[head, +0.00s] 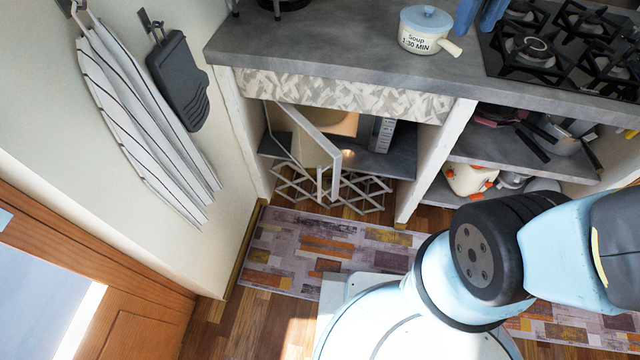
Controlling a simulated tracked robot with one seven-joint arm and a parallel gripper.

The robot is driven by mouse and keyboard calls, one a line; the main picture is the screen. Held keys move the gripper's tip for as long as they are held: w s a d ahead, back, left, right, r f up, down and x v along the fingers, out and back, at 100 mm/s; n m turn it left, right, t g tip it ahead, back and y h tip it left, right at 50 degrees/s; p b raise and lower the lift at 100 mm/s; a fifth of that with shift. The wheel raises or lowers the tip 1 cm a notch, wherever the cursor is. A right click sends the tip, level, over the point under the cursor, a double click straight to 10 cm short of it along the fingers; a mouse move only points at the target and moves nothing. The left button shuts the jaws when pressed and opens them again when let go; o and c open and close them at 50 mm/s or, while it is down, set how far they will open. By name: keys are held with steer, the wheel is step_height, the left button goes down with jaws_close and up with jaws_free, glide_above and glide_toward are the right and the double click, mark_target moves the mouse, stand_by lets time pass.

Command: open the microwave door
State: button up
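The microwave (382,135) stands on a shelf under the counter, below a patterned panel. Its control panel is at the right of its front. Its door (318,140), with a pale frame, stands swung out from the front, and part of the lit, warm-coloured inside shows behind it. The door hides part of the opening. My gripper is not in view; my arm runs out of the picture at the right.
A lattice rack (335,190) is below the microwave at floor level. A rug (300,250) lies before it. A soup pot (425,32) and a gas hob (560,45) are on the counter (320,45). Pans fill shelves at right. A wall (110,160) bounds the left.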

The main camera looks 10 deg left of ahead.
steer(key=w+a+f+n+g+h, duration=0.1)
steer(key=w+a+f+n+h, duration=0.15)
steer(key=a+f, duration=0.35)
steer(key=w+a+f+n+g+h, duration=0.1)
steer(key=w+a+f+n+g, duration=0.2)
steer(key=a+f, duration=0.35)
steer(key=s+a+f+n+t+h, duration=0.2)
steer(key=a+f+n+h, duration=0.15)
steer(key=a+f, duration=0.45)
steer(key=s+a+f+n+t+h, duration=0.25)
steer(key=a+f+n, duration=0.2)
steer(key=f, duration=0.75)
steer(key=s+a+f+n+t+h, duration=0.2)
steer(key=a+f+n+t, duration=0.1)
steer(key=a+f, duration=0.55)
steer(key=s+d+f+n+t+y, duration=0.1)
steer(key=s+f+n+t, duration=0.35)
steer(key=f, duration=0.45)
steer(key=s+f+n+t+y, duration=0.1)
steer(key=s+f+n+t, duration=0.3)
steer(key=f, duration=0.6)
glide_above(319, 197)
steer(key=shift+w+r+n+t, duration=0.1)
steer(key=shift+w+n+t, duration=0.2)
steer(key=shift+w, duration=0.05)
jaws_close()
